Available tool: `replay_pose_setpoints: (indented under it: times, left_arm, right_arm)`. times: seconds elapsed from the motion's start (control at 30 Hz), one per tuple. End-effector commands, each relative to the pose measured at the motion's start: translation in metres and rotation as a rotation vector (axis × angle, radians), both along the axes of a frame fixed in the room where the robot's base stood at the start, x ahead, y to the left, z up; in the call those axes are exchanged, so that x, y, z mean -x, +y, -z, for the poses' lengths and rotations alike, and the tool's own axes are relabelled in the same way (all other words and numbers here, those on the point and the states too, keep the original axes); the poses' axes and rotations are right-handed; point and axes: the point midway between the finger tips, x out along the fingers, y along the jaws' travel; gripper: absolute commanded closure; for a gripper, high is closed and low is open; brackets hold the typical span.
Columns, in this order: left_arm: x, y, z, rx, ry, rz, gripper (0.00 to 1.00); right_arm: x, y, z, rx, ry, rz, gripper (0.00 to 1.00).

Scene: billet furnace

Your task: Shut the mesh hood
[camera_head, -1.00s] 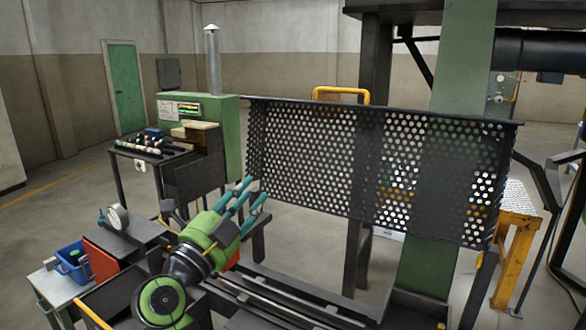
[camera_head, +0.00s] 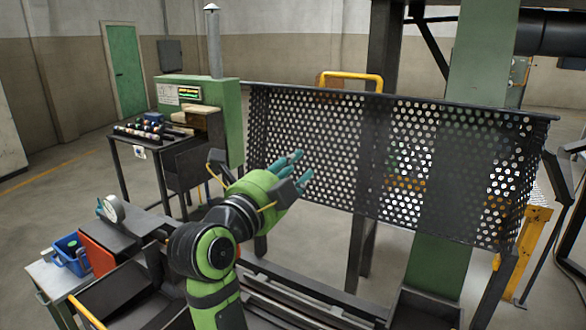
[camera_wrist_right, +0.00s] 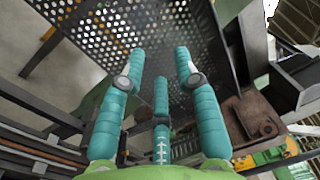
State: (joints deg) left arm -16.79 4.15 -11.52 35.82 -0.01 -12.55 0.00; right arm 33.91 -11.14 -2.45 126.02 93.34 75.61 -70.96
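The mesh hood (camera_head: 330,150) is a wide black panel full of round holes, standing raised and tilted across the middle and right of the head view. A yellow bar handle (camera_head: 350,76) rises above its top edge. My right gripper (camera_head: 296,168) is in front of the hood's lower left part in the head view. In the right wrist view my gripper's teal fingers (camera_wrist_right: 158,68) are spread with nothing between them, and the mesh (camera_wrist_right: 120,28) fills the space beyond. I cannot tell whether a fingertip touches it. My left gripper is not in view.
A green post (camera_head: 475,130) stands behind the hood. A blue bin (camera_head: 72,258) and a dial gauge (camera_head: 110,208) sit at the lower left. A green control cabinet (camera_head: 205,100) is at the back left. Dark rails run below the hood.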

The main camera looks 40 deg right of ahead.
Motion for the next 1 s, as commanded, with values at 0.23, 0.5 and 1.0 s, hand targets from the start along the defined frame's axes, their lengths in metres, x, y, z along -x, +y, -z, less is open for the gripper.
replay_pose_setpoints:
  times: [0.23,0.5,1.0]
  left_arm:
    - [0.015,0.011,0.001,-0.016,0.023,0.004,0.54]
    - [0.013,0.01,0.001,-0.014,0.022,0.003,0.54]
    - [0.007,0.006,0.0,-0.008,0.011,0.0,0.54]
  right_arm:
    - [0.0,0.0,0.0,0.0,0.0,0.0,1.0]
    - [0.0,0.0,0.0,0.001,0.0,0.0,0.68]
    - [0.0,0.001,-0.03,-0.001,-0.009,-0.002,0.68]
